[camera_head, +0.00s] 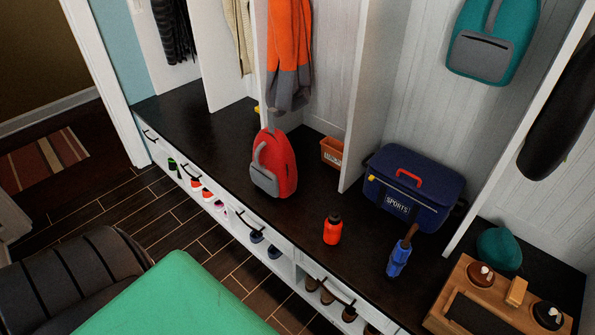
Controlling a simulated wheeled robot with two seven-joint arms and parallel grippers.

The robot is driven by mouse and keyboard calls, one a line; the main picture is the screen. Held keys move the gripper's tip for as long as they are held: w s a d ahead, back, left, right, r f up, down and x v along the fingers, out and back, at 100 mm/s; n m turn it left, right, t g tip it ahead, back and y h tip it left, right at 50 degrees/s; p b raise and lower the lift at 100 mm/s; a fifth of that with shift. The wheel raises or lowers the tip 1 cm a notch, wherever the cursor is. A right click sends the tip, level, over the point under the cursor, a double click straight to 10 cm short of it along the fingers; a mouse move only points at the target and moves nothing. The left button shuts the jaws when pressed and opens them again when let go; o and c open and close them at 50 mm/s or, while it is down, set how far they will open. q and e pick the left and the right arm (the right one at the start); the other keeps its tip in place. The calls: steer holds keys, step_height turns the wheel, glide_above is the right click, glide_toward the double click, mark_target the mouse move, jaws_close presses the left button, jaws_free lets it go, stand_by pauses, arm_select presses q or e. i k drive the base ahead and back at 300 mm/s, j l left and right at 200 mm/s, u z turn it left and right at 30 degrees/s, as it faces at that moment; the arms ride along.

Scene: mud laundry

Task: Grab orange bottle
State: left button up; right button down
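The orange bottle (333,230) with a dark cap stands upright on the dark bench top (301,216), near its front edge. It is between the red backpack and the blue umbrella, with clear space around it. Neither of my grippers shows in the head view.
A red and grey backpack (274,165) stands left of the bottle. A blue sports bag (414,185) and a blue umbrella (400,256) are to its right. An orange box (332,152) sits behind. White dividers (363,95) split the bench. A green surface (175,300) fills the lower foreground.

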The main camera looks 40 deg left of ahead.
mark_target(333, 224)
steer(key=u, duration=0.85)
steer(key=i+z, duration=0.1)
